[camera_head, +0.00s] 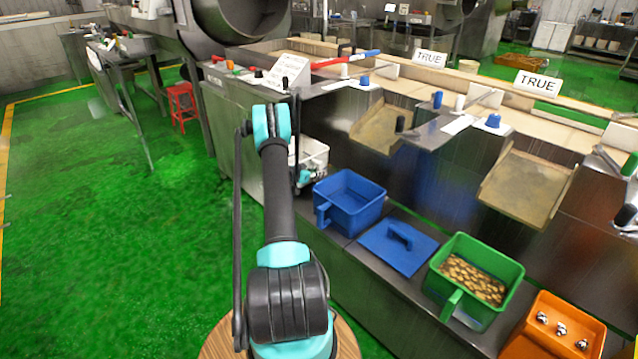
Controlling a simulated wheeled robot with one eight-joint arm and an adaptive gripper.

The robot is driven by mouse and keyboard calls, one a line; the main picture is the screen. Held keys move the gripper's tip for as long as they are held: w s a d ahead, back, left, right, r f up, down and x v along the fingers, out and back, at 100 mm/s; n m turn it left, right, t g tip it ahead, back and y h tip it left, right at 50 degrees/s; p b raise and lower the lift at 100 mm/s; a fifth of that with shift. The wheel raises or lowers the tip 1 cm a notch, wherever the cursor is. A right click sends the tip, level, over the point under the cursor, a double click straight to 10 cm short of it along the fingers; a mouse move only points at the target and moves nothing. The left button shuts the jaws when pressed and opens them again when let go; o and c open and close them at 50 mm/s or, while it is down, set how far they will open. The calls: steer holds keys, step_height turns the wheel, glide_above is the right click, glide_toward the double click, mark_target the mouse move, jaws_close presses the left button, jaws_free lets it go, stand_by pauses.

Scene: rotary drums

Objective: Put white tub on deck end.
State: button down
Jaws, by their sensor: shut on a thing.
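The white tub (316,152) is upright near the middle of the picture, left of the blue tub and partly hidden by my arm. My gripper (305,177) is at the near side of the white tub, dark and teal, and shut on it. The fingertips are small and partly hidden. The grey metal deck (385,288) runs along the front of the machine. The white tub is at its far left end; I cannot tell whether its base touches the deck.
On the deck stand a blue tub (352,224), a flat blue lid (398,244) with a handle, a green tub (440,258) of brown pieces and an orange tub (596,335) with several shiny parts. Green floor (120,240) is open on the left. A red stool (181,97) stands farther back.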

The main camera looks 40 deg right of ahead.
mark_target(317, 181)
steer(key=shift+f, duration=2.7)
steer(key=c, duration=1.4)
jaws_free()
steer(key=shift+c, duration=0.2)
steer(key=shift+a, duration=0.1)
steer(key=s+a+r+n+t+y, duration=0.1)
steer(key=a+r+n+y, duration=0.1)
steer(key=a+r, duration=0.75)
steer(key=s+a+r+n+y, duration=0.1)
steer(key=a+r+n+y, duration=0.1)
steer(key=a+r, duration=0.8)
steer(key=s+a+r+n+t+y, duration=0.15)
steer(key=s+a, duration=0.25)
steer(key=a, duration=0.4)
steer(key=s+a+r+n+y, duration=0.2)
steer(key=s+a+n, duration=0.15)
steer(key=a, duration=0.35)
steer(key=s+a+n+y, duration=0.6)
steer(key=s+a+n, duration=0.2)
steer(key=s+a, duration=1.4)
steer(key=s, duration=0.3)
steer(key=shift+s+a+r, duration=0.15)
steer(key=shift+s+r, duration=0.15)
steer(key=shift+r, duration=0.1)
